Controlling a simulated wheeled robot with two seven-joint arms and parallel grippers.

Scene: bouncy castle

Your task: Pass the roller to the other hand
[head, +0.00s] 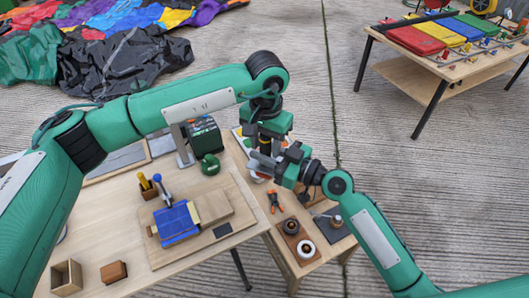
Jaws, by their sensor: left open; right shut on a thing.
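My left gripper (265,144) points down from the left arm's wrist, above the back right of the wooden workbench. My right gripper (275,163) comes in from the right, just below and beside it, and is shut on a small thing. A greyish piece, seemingly the roller (262,158), shows at its fingertips; the grippers hide most of it. My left gripper is open, close to the roller. I cannot tell whether its fingers touch or surround it.
A wooden board (210,240) on the workbench carries blue fabric (175,224) and a wooden block. A green tape dispenser (210,165), orange-handled pliers (275,199), dark round pots (291,226) and a small wooden box (67,277) stand around. Another table (455,70) stands far right.

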